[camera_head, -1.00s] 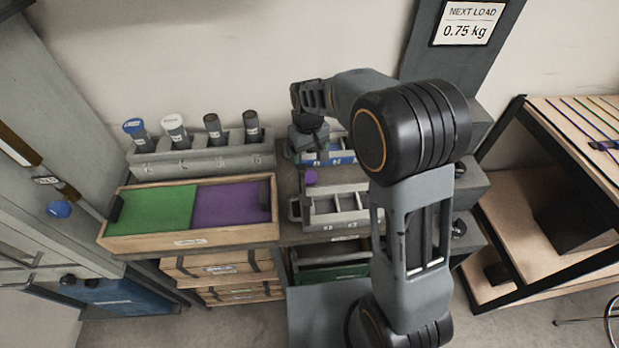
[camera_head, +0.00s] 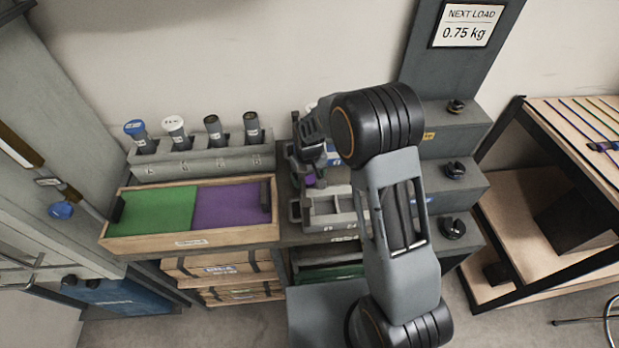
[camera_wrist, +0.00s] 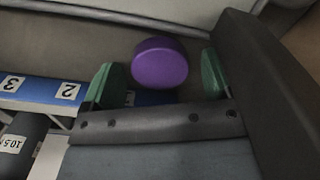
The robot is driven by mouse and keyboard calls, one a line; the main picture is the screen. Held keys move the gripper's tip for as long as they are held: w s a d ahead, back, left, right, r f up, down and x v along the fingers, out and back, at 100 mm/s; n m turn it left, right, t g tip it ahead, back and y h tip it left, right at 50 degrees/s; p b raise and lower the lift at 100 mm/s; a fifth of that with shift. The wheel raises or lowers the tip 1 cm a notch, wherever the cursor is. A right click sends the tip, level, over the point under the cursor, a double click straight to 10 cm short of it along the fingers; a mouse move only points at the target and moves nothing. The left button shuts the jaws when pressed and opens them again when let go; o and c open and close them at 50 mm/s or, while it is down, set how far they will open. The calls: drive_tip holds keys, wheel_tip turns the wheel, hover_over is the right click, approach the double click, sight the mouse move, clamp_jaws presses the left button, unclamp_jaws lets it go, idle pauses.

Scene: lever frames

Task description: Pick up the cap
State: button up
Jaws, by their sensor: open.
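The purple cap (camera_wrist: 160,60) shows in the wrist view, round with a smooth top. It lies just past and between the two green fingertips of my gripper (camera_wrist: 158,76), with a gap on both sides. The fingers are apart and nothing is held. In the head view my gripper (camera_head: 306,170) hangs over the left end of the grey compartment tray, and a small bit of the purple cap (camera_head: 310,181) shows under it. The gripper and arm hide most of the cap there.
The grey compartment tray (camera_head: 333,222) stands in front. A blue numbered rack (camera_wrist: 40,90) lies left in the wrist view. A wooden tray (camera_head: 190,239) with green and purple halves is to the left, with a grey holder of capped tubes (camera_head: 200,163) behind it. Grey steps (camera_head: 450,185) rise at right.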

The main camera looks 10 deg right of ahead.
drive_tip(key=shift+f, duration=0.1)
drive_tip(key=c, duration=1)
